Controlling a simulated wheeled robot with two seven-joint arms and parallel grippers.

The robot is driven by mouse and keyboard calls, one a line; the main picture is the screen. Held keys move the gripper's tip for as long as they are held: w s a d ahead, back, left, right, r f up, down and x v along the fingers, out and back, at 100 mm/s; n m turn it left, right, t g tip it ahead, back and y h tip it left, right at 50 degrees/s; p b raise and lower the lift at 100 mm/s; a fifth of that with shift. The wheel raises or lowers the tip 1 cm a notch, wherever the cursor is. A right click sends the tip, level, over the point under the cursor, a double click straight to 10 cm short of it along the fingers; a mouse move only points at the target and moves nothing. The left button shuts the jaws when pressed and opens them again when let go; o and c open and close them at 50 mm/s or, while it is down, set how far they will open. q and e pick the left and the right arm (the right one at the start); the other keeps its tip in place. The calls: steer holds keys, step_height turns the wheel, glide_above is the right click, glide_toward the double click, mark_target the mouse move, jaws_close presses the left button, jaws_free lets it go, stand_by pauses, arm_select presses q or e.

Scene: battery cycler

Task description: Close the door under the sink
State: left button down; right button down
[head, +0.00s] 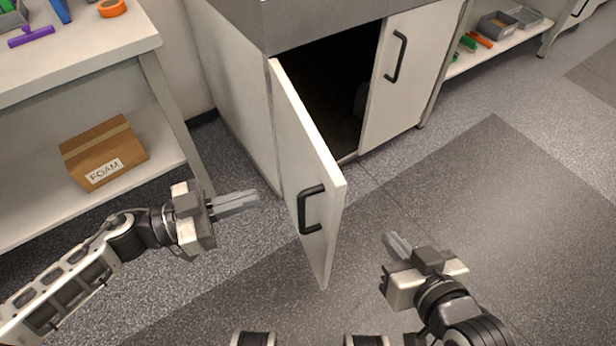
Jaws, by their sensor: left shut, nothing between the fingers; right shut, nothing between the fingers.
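The white cabinet under the sink (230,95) has its left door (300,160) swung wide open toward me. A black handle (311,208) is on the door's outer face, near its free edge. The right door (408,85) is shut and has its own black handle. The dark inside of the cabinet (325,85) shows between the doors. My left gripper (254,200) is shut and empty, to the left of the open door, with its fingers pointing toward the handle side and a gap between. My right gripper (388,238) is shut and empty, to the right of the open door, apart from it.
A white shelf bench (150,45) stands at the left, with a cardboard box (103,152) marked FOAM on its lower shelf. Another shelf (500,45) with grey bins is at the upper right. The grey floor right of the door is clear.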

mark_target(325, 174)
arm_select(q)
steer(key=x, duration=1.1)
steer(key=shift+w+d, duration=0.2)
steer(key=shift+d, duration=0.15)
